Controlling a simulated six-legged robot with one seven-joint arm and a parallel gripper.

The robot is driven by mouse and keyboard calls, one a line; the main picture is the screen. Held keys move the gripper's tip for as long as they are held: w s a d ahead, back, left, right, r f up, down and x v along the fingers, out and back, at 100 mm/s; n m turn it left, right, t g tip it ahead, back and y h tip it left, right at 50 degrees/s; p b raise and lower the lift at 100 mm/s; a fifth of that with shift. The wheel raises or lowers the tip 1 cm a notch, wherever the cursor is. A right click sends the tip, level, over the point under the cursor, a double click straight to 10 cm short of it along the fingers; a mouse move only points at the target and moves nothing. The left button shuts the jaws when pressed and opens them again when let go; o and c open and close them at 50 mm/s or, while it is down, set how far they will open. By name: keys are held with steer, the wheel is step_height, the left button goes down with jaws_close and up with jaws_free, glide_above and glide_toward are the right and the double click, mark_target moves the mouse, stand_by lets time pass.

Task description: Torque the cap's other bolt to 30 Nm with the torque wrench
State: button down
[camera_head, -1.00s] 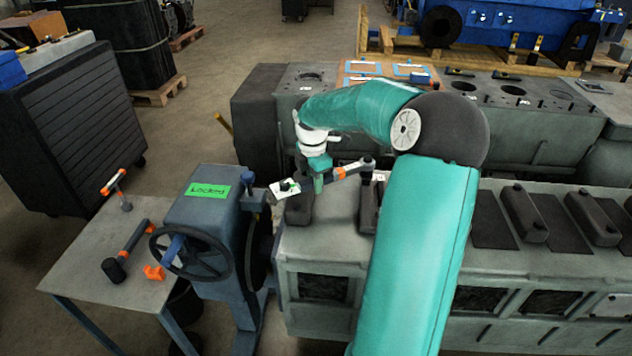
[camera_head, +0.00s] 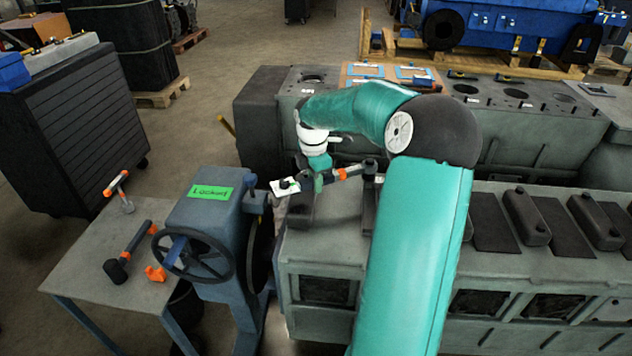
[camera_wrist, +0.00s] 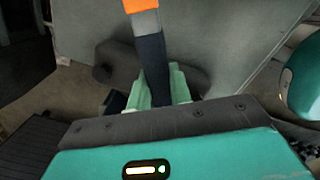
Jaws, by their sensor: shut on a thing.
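My gripper (camera_head: 319,180) is shut on the torque wrench, above the left end of the grey engine block (camera_head: 330,245). The wrench has an orange band (camera_head: 343,173) and a dark round end (camera_head: 370,166) to the right, over a dark upright cap (camera_head: 369,195). Another dark cap (camera_head: 300,212) stands below the gripper. In the wrist view the wrench's dark shaft (camera_wrist: 153,65) runs between the pale green jaws (camera_wrist: 158,90). I cannot tell whether the wrench is seated on a bolt; the bolts are hidden.
A blue-grey stand with a handwheel (camera_head: 193,252) and a green "Locked" label (camera_head: 210,193) is left of the block. A table (camera_head: 85,265) holds orange and black tools. Several dark caps (camera_head: 527,217) lie along the block at right. A second block (camera_head: 540,130) stands behind.

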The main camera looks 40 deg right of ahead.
steer(key=shift+w+a, duration=0.15)
steer(key=shift+w, duration=0.35)
steer(key=shift+w, duration=0.2)
steer(key=shift+w+m, duration=0.15)
steer(key=shift+m, duration=0.15)
steer(key=shift+w+d, duration=0.15)
steer(key=shift+d, duration=0.1)
stand_by(0.3)
steer(key=shift+w+d+m, duration=0.15)
steer(key=shift+w+m, duration=0.15)
steer(key=shift+m, duration=0.1)
stand_by(0.3)
steer(key=shift+s+a, duration=0.2)
steer(key=shift+s, duration=0.35)
